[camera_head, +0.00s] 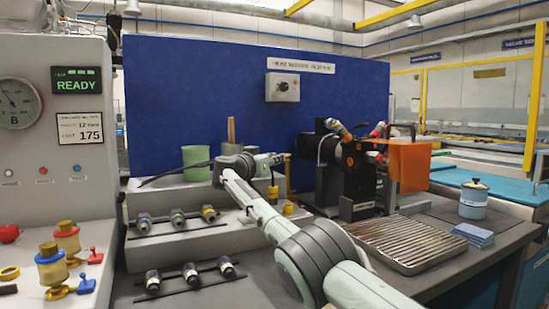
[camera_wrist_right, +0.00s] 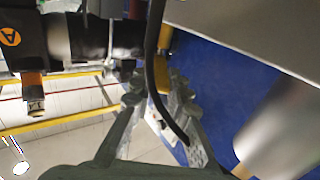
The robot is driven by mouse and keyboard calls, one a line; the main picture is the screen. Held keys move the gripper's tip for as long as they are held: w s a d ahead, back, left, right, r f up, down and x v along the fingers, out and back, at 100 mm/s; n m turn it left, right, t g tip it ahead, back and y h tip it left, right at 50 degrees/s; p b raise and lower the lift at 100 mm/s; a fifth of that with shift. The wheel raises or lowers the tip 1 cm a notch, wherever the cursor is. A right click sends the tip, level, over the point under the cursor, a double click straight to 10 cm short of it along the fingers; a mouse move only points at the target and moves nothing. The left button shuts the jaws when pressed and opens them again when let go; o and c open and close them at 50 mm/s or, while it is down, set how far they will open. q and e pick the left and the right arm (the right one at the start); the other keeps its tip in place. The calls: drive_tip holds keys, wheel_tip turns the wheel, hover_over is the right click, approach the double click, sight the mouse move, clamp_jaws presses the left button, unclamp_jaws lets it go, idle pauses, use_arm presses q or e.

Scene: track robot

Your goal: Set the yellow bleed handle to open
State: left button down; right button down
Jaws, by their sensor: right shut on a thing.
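My right gripper (camera_head: 284,158) reaches in front of the blue panel, just left of the black machine (camera_head: 350,165). In the right wrist view its fingers (camera_wrist_right: 155,100) are closed around a narrow yellow piece, the yellow bleed handle (camera_wrist_right: 160,77). A dark cable crosses in front of the fingers and hides part of the grip. In the head view the handle is mostly hidden at the fingertips, so its exact angle is hard to tell. My left gripper is not in view.
The black machine has an orange block (camera_head: 408,166) at its right. A ribbed tray (camera_head: 405,242), a blue-white canister (camera_head: 473,200) and blue cloths (camera_head: 473,234) lie at right. Several fittings sit on racks (camera_head: 180,226). A panel (camera_head: 55,190) with gauge and valves stands left.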

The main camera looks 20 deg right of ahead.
drive_tip(key=c, duration=1.5)
unclamp_jaws()
drive_tip(key=shift+o, duration=0.2)
drive_tip(key=shift+s+a, duration=0.1)
drive_tip(key=shift+s+a+f, duration=0.1)
drive_tip(key=shift+s+a, duration=0.2)
drive_tip(key=shift+a, duration=0.2)
drive_tip(key=v, duration=1)
drive_tip(key=shift+s+a, duration=0.15)
drive_tip(key=shift+s, duration=0.15)
